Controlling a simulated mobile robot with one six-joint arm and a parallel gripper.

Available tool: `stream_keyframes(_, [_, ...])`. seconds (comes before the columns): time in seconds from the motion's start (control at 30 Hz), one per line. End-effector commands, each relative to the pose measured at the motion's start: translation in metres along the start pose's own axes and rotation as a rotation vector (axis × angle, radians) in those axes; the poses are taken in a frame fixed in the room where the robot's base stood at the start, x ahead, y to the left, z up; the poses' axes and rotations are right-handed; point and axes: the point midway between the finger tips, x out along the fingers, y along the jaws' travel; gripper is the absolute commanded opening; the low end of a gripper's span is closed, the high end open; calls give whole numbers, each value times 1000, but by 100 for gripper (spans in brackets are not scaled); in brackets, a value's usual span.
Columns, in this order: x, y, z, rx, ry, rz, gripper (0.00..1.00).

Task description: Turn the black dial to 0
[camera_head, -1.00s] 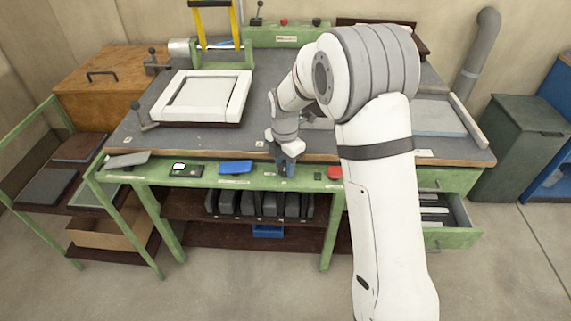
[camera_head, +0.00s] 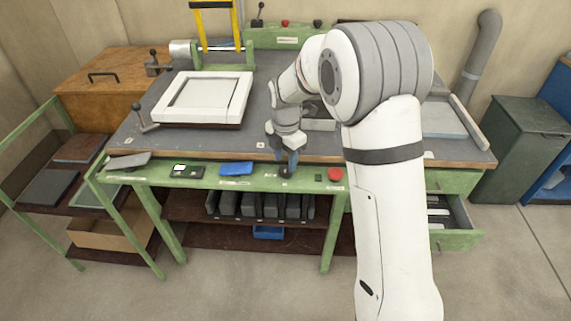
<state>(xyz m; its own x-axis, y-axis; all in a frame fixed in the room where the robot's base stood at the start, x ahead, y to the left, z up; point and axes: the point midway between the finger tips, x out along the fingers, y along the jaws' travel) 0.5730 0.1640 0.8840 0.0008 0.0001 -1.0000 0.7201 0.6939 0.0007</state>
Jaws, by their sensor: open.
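A small black dial (camera_head: 285,172) sits on the green front rail of the bench, right of the blue handle. Its pointer and scale are too small to read. My gripper (camera_head: 288,164) is just above and behind the dial, pointing down, with its bluish fingers close to the dial's top. The jaws are open with nothing held between them. Whether a finger touches the dial cannot be told.
On the same rail are a small lit display (camera_head: 187,171), a blue handle (camera_head: 236,168) and a red button (camera_head: 335,174). A white frame (camera_head: 203,97) lies on the bench at left. An open drawer (camera_head: 448,218) juts out below right.

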Motion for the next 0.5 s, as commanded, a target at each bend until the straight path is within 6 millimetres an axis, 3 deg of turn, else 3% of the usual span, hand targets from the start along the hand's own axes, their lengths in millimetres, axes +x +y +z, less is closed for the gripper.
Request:
stream_keyframes(0.23, [-40,1,0,-1,-2,4,43])
stream_keyframes(0.5, [-49,0,0,-1,-1,1,43])
